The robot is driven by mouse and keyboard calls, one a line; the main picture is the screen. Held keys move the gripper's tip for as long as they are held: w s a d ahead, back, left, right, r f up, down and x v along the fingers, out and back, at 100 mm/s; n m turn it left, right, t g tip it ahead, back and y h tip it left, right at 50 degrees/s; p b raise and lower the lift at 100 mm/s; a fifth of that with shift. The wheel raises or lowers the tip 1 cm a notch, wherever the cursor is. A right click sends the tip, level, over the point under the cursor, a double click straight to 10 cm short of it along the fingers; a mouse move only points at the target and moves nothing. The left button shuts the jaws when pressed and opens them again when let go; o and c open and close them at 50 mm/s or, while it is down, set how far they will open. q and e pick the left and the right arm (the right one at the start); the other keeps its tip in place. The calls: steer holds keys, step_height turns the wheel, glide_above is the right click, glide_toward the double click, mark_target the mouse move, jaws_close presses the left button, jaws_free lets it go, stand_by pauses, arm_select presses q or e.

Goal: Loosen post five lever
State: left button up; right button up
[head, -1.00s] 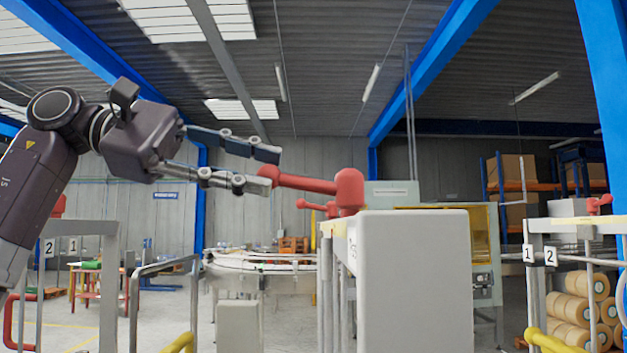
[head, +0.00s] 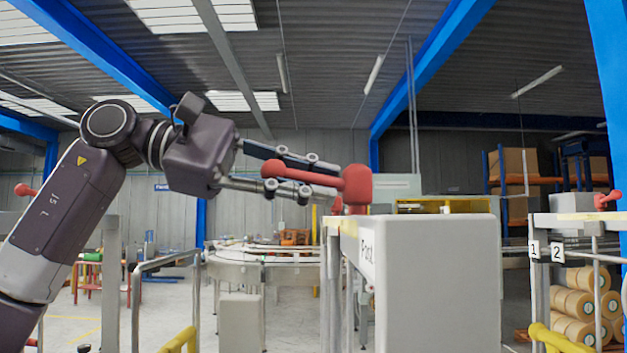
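A red lever (head: 312,178) with a round knob at its left end and a thick hub at its right sits on top of a grey-white post box (head: 440,280). The label on the box's left side is only partly readable, and I cannot see a number five. My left gripper (head: 335,180) reaches in from the left at lever height. Its two fingers are apart, one above and one below the lever's line, with the lever overlapping them in view. I cannot tell whether they touch it. My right gripper is not in view.
A curved conveyor (head: 235,256) lies beyond. Metal frame posts (head: 111,270) and yellow rails (head: 560,340) stand at the sides. Another red lever (head: 606,198) is far right, above stacked rolls (head: 575,305).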

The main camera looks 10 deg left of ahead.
arm_select(q)
steer(key=shift+s, duration=0.1)
jaws_close()
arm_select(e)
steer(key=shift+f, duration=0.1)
